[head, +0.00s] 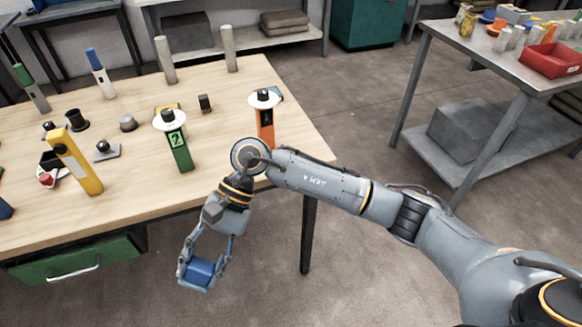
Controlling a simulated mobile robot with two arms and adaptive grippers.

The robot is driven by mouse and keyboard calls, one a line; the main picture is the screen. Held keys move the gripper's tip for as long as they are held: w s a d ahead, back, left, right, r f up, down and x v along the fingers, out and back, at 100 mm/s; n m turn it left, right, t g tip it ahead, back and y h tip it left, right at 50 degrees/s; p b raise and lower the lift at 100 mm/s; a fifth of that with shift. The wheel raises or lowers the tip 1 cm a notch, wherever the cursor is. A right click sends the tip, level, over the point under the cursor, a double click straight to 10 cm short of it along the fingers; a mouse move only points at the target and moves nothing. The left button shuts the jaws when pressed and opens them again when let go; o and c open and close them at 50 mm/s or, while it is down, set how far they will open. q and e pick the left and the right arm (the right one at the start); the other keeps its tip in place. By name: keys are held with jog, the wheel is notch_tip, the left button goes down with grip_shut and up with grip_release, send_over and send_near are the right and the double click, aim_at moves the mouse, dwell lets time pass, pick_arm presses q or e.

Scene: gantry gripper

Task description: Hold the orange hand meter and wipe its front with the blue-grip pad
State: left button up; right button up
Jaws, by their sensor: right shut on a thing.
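The orange hand meter (265,128) stands upright near the table's right edge, with a white disc and a dark knob at its top. My right arm's joint hides its lower end. My right gripper (198,272) hangs in front of the table's front edge, over the floor. It is shut on a blue block, which looks like the grip of the blue-grip pad (202,270). The wiping face of the pad cannot be made out. The gripper is apart from the meter, below and left of it in the picture. My left gripper is not in view.
On the wooden table (225,100) stand a green meter (177,148), a yellow meter (76,162), two grey posts and several small knobs. A green drawer (75,262) is under the front edge. A grey side table (480,50) with a red bin (552,60) stands right.

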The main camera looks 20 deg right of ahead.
jog(key=w+d+r+m+t+y+b, duration=0.1)
jog(key=w+d+r+m+t+y, duration=0.2)
jog(key=w+r+m+t+y, duration=0.75)
jog(key=w+d+f+m+t+h, duration=0.2)
jog(key=d+f+t+h, duration=0.1)
jog(key=d+t, duration=0.3)
jog(key=w+d+f+m+t+h+b, duration=0.15)
jog(key=d+t+h, duration=0.25)
jog(key=d, duration=0.4)
jog(key=w+d+f+m+t+h+p, duration=0.1)
jog(key=w+d+f+m+t+h, duration=0.3)
jog(key=d, duration=0.3)
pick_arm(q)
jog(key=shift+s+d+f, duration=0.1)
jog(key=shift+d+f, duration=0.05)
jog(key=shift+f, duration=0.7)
pick_arm(e)
jog(key=shift+w+a+r+n+t+y, duration=0.1)
jog(key=shift+w+a+n, duration=0.1)
jog(key=shift+w, duration=0.4)
jog(key=shift+w+a+n+t+y, duration=0.1)
jog(key=shift+w+n+t+y, duration=0.1)
jog(key=shift+w, duration=0.4)
jog(key=shift+w+a+r+n+t+y, duration=0.1)
jog(key=shift+w+a+n, duration=0.1)
jog(key=shift+w, duration=0.4)
